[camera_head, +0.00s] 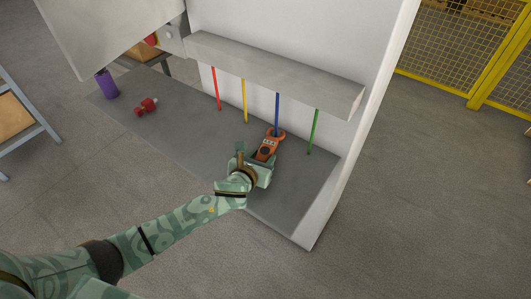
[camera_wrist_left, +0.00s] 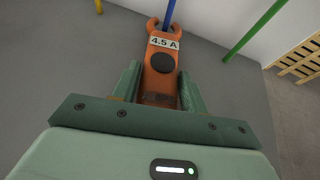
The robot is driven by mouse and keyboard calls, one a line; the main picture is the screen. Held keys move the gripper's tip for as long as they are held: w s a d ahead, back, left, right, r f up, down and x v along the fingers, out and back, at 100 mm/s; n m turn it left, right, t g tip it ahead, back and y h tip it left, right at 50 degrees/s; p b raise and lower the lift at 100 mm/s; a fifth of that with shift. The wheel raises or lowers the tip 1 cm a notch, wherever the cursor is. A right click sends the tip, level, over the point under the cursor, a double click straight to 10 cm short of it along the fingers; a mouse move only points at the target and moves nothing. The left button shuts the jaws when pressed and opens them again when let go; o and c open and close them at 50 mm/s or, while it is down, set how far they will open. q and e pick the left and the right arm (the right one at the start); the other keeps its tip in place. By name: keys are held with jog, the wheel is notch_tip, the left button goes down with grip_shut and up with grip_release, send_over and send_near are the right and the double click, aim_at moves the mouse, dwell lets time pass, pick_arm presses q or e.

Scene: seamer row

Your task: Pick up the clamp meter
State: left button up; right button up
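The orange clamp meter (camera_head: 267,149) is at the blue cable, its jaw ring around or against the cable's lower part. In the left wrist view the meter (camera_wrist_left: 160,75) shows a dark round dial and a label reading 4.5 A. My left gripper (camera_head: 254,161) is at the meter's near end. In the left wrist view its two fingers (camera_wrist_left: 160,90) stand on either side of the meter's lower body, close to it. The fingers look open; contact is hard to judge. My right gripper is not in view.
Red (camera_head: 215,88), yellow (camera_head: 244,101), blue (camera_head: 277,112) and green (camera_head: 313,131) cables run from a grey box (camera_head: 270,72) to the grey surface (camera_head: 190,120). A purple cylinder (camera_head: 106,84) and a red object (camera_head: 147,105) are at left. A yellow fence (camera_head: 480,80) stands behind right.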

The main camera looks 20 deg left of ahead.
pick_arm(q)
jog(key=c, duration=0.7)
